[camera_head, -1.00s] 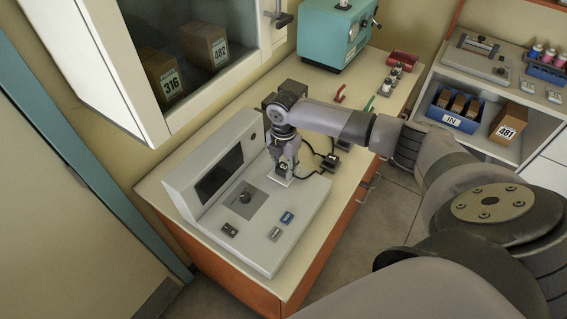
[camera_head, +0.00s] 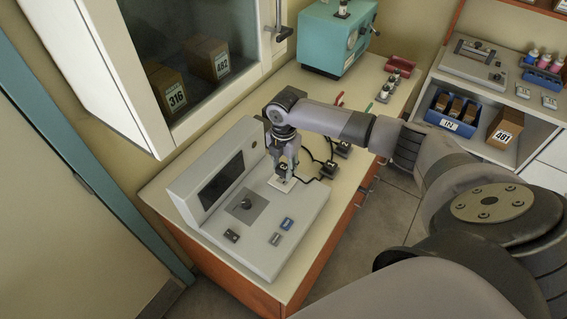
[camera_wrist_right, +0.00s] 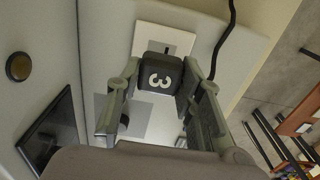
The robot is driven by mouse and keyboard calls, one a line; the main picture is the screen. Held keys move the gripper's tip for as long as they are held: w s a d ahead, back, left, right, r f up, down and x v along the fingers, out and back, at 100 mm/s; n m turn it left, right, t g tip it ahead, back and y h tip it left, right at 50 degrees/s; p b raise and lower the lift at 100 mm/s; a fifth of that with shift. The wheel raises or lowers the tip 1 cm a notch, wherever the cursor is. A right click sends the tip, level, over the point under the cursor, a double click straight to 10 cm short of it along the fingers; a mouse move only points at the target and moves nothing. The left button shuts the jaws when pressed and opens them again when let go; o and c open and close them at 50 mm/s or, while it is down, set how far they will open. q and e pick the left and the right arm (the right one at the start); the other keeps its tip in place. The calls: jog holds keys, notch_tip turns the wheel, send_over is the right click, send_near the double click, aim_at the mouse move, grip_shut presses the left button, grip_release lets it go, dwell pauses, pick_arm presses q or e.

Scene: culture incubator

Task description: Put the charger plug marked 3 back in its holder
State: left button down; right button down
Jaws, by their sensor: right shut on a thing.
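The dark charger plug marked 3 (camera_wrist_right: 160,76) is between the fingers of my right gripper (camera_wrist_right: 160,100), which is shut on it. In the head view the plug (camera_head: 283,168) shows under the right gripper (camera_head: 284,163), over the console's right part. A white square plate (camera_wrist_right: 166,40) lies at the plug and seems to be its holder; it also shows in the head view (camera_head: 281,185). A dark slot shows on the plate beside the plug. I cannot tell whether the plug touches the plate. My left gripper is not in view.
The grey console (camera_head: 250,225) has a dark screen, a knob and small switches. Black plugs with cables (camera_head: 329,169) lie on the counter to its right. A glass-fronted cabinet (camera_head: 195,60) stands behind, and a teal device (camera_head: 338,35) stands farther back.

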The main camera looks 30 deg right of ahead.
jog(key=shift+r+p, duration=0.35)
jog(key=shift+r, duration=1)
jog(key=shift+s+f, duration=0.1)
